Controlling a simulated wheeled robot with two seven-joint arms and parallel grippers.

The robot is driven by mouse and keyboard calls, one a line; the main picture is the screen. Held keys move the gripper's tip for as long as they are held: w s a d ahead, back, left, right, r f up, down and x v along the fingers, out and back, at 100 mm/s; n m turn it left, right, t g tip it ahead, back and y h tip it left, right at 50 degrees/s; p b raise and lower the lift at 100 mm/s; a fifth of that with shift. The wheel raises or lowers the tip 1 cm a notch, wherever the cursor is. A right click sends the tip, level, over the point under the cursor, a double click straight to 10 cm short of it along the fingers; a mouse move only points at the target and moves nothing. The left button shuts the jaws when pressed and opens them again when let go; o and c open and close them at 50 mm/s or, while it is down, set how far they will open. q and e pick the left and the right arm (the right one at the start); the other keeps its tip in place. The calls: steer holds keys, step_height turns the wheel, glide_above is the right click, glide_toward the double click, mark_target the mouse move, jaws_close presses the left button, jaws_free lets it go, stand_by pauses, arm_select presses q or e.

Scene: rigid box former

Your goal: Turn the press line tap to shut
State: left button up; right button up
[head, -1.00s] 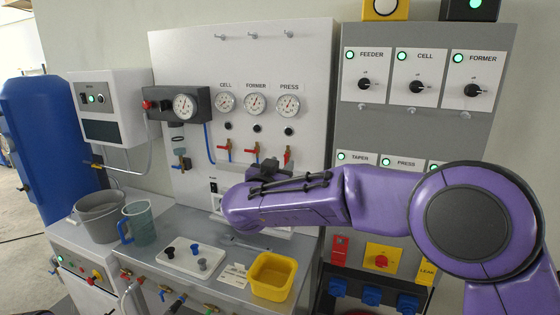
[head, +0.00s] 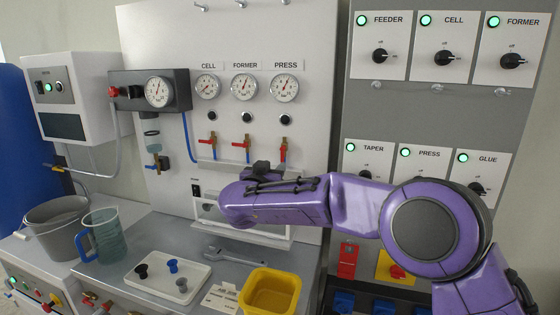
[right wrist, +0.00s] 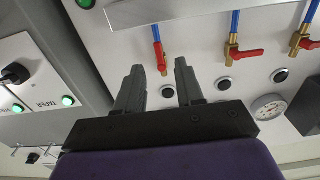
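The press line tap (head: 283,151) is the rightmost of three red-handled taps on the white gauge panel, below the PRESS gauge (head: 284,88). Its handle points along its pipe. In the right wrist view the press tap (right wrist: 160,56) hangs from a blue hose, its red handle just ahead of the gap between my fingers. My right gripper (right wrist: 158,68) is open, its two dark fingers apart and empty. In the head view the right gripper (head: 262,171) is mostly hidden by my purple wrist, below the tap. My left gripper is not in view.
The former tap (head: 246,148) and cell tap (head: 209,145) stand to the left, their handles crosswise. A grey switch cabinet (head: 400,110) is close on the right. Below, the bench holds a yellow bin (head: 271,293), a spanner (head: 236,256), a white tray (head: 160,290) and a jug (head: 104,238).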

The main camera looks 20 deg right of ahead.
mark_target(282, 158)
steer(key=x, duration=0.2)
steer(key=p+x, duration=0.1)
steer(key=x, duration=0.2)
steer(key=shift+s+r, duration=0.15)
steer(key=shift+r, duration=0.1)
steer(key=shift+w+d+f, duration=0.15)
steer(key=shift+w+d, duration=0.2)
steer(key=shift+w, duration=0.15)
jaws_close()
